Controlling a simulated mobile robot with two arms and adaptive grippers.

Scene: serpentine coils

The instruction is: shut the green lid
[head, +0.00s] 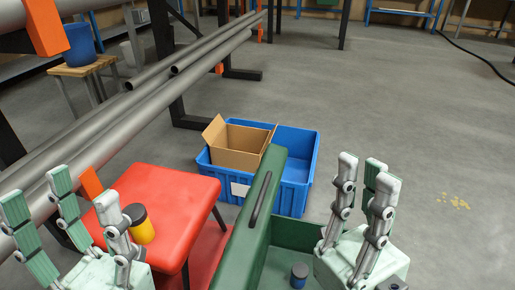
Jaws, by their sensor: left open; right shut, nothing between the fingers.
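The green lid (247,236) stands raised at the left side of a green box (302,236) in the lower middle. A dark handle (262,200) runs along the lid. The near part of the box is cut off by the picture edge. A small dark jar with a blue band (299,275) is inside the box. My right gripper (368,176) is shut and empty, fingers up, in front of the box's right part and hiding it. My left gripper (58,192) is open and empty at the lower left, well apart from the lid.
A red stool (177,204) with a yellow, black-capped jar (141,226) stands between my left gripper and the lid. Behind the lid is a blue crate (297,165) holding an open cardboard box (238,146). Long grey pipes (140,95) run along the left. Floor at right is clear.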

